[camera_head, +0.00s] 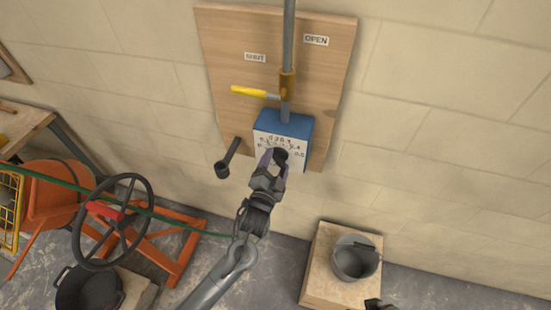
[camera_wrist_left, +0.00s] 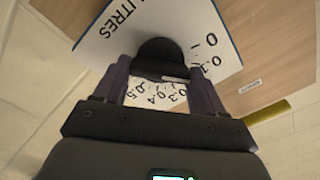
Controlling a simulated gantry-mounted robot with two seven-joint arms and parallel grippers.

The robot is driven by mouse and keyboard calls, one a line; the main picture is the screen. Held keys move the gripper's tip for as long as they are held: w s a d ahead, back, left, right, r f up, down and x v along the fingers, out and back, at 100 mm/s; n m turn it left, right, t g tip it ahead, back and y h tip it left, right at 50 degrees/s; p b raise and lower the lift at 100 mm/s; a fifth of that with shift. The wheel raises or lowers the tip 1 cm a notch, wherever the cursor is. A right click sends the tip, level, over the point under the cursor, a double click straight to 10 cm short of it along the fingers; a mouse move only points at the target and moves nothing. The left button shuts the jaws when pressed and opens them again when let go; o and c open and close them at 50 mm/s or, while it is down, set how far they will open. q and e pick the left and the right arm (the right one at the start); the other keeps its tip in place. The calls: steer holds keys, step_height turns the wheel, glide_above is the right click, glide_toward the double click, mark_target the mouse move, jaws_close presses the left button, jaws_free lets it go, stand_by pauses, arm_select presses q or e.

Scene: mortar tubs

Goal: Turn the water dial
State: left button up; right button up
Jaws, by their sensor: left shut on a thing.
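The water dial is a round black knob (camera_head: 281,154) on the white face of a blue meter box (camera_head: 298,125) fixed to the wooden board. It also shows in the left wrist view as a black knob (camera_wrist_left: 158,52), with numbers around it and the word LITRES on the face. My left gripper (camera_head: 272,158) is at the dial, with one dark finger on each side of it, shut on it. In the wrist view the fingers hide parts of the scale, and I cannot read a pointer setting. A dark piece at the bottom edge seems to be my right gripper (camera_head: 374,303); its fingers are not clear.
A yellow lever (camera_head: 254,92) sticks out left from the pipe (camera_head: 288,45) above the box. A black spout (camera_head: 229,157) is left of it. A bucket (camera_head: 355,258) stands on a wooden block (camera_head: 318,284). An orange mixer (camera_head: 58,195) with a handwheel (camera_head: 112,220) stands left.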

arm_select(q)
steer(key=m+p, duration=0.2)
steer(key=m, duration=0.2)
steer(key=shift+m, duration=0.3)
steer(key=shift+p, duration=0.3)
steer(key=shift+f, duration=0.1)
steer(key=o, duration=1)
steer(key=shift+o, duration=0.2)
steer(key=v, duration=1.1)
steer(key=shift+w+d, duration=0.1)
